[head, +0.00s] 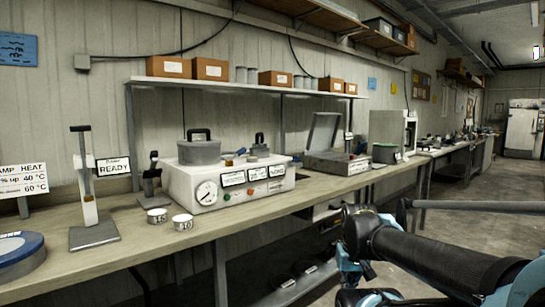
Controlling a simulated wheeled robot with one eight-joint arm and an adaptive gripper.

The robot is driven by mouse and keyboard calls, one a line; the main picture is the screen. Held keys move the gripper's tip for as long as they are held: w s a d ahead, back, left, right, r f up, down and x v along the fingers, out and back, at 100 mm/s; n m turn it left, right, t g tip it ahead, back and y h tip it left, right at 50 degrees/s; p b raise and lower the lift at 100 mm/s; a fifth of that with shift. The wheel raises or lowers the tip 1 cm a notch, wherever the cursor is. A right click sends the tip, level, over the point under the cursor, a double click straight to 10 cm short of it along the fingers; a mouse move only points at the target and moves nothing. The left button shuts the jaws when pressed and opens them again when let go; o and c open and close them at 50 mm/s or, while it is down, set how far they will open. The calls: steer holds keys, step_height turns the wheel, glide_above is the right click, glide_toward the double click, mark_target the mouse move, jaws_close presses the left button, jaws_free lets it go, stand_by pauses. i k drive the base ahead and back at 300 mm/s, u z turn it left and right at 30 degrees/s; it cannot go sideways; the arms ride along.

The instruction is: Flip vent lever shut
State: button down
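A white bench unit (238,187) stands on the long workbench, with a round pressure gauge (206,193) and label plates on its front. A grey lidded pot (199,152) with a black handle sits on its left part. Right of the pot is a small brass fitting (228,162) with a short blue lever (241,151), which seems tilted up. It is small, and I cannot tell its exact position or confirm it as the vent lever. My arm's black and teal links fill the lower right, apart from the unit. I cannot make out my gripper's fingers.
Two small white tins (182,222) stand before the unit. A lever press (93,220) and a blue-rimmed disc (20,252) are to the left. An open-lidded case (337,163) stands to the right. A shelf (240,87) overhangs the bench. The right aisle floor is open.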

mark_target(240, 152)
steer(key=z, duration=1.6)
steer(key=i, duration=2.35)
steer(key=u, duration=2.55)
